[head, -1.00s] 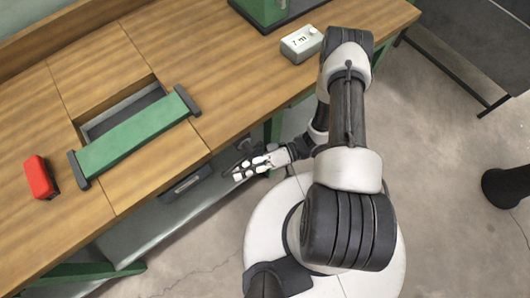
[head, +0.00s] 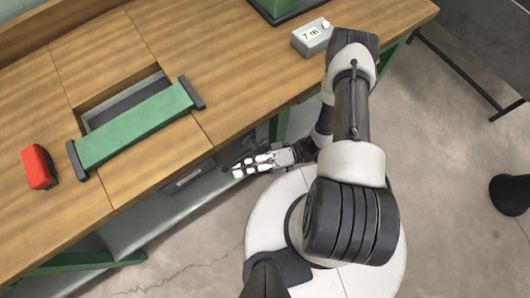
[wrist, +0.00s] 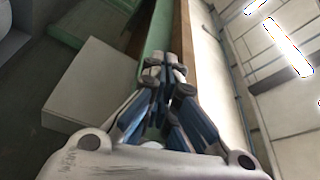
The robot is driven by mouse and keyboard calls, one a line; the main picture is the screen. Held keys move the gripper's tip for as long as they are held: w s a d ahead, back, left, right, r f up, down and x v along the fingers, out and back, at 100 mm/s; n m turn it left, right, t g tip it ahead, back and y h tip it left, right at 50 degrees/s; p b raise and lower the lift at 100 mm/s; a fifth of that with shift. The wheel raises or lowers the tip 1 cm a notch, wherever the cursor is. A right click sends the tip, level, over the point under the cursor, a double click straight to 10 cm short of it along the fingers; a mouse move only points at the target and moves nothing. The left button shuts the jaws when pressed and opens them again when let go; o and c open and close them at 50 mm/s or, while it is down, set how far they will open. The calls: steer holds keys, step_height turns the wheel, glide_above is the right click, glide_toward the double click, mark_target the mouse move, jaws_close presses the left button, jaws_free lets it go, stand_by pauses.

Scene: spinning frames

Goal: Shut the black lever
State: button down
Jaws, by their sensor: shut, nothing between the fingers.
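My gripper (head: 240,171) is shut and empty at the front edge of the workbench, low beside its front face. In the wrist view its fingers (wrist: 174,62) are together, pointing toward the green frame (wrist: 155,30) and the wooden edge of the bench. A dark shape (head: 236,153) shows right beside the fingers in the head view, under the bench edge. I cannot tell whether it is the black lever or whether the fingers touch it. No black lever stands out clearly in the wrist view.
The wooden workbench (head: 200,60) has a recess (head: 125,101) with a green bar (head: 135,128) across it. A labelled dark box (head: 188,177) hangs under the edge.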

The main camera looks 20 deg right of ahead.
steer(key=d+f, duration=0.1)
steer(key=d, duration=1.1)
steer(key=shift+f, duration=0.2)
steer(key=shift+r, duration=0.1)
